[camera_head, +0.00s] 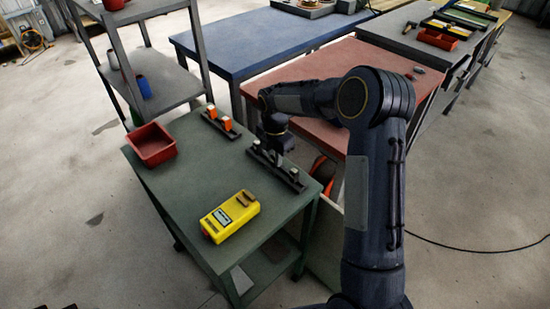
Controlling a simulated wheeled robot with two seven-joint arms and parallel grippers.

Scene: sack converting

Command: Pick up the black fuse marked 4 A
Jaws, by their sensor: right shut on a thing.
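My right gripper (277,152) reaches down over the green table (186,192), at the black rail (275,168) near the table's right edge. It is shut on a small dark thing, seemingly a black fuse. The jaws and arm mostly hide it, and no marking such as 4 A can be read. I cannot tell whether it still touches the rail. Small pale-topped pieces stand on this rail beside the gripper. My left gripper is not in view.
A second rail (213,118) with orange-and-white pieces lies farther back. A red bin (152,145) stands at the table's left edge, and a yellow meter (230,215) lies near the front. A grey shelf (165,80), a blue table (262,40) and a red-topped table (305,75) stand behind.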

